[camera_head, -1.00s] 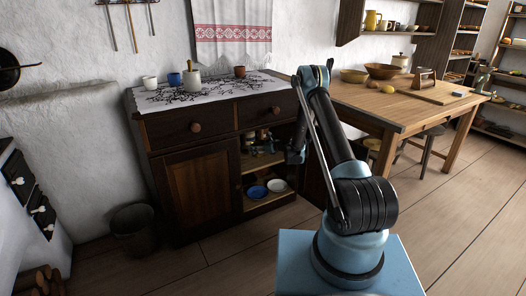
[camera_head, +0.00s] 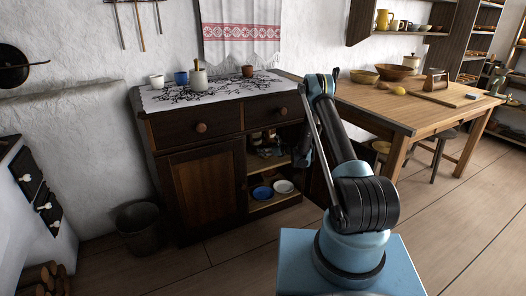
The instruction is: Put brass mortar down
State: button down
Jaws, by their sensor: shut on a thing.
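My gripper (camera_head: 299,156) shows only as a small dark part just left of my arm's upper link, in front of the open right side of the dark wooden cupboard (camera_head: 200,185). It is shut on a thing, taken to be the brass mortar. My arm hides most of the gripper and its fingertips, and I cannot make out the mortar's shape there. On the cupboard's upper inner shelf stand small brownish, metallic-looking items (camera_head: 264,148), too small and dark to name.
The lower shelf holds a blue bowl (camera_head: 262,192) and a white bowl (camera_head: 284,186). Cups and a pestle-topped pot (camera_head: 199,80) stand on the cloth-covered top. A wooden table (camera_head: 400,115) with bowls is at right. A dark bucket (camera_head: 139,228) stands left. Floor in front is clear.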

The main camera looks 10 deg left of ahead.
notch_tip(320, 180, down, 3)
jog(key=shift+r, duration=0.15)
jog(key=shift+w+d, duration=0.25)
jog(key=shift+a+f, duration=0.2)
jog(key=shift+a, duration=0.05)
jog(key=shift+c, duration=1.6)
grip_release()
jog(key=shift+f, duration=0.1)
jog(key=v, duration=1.2)
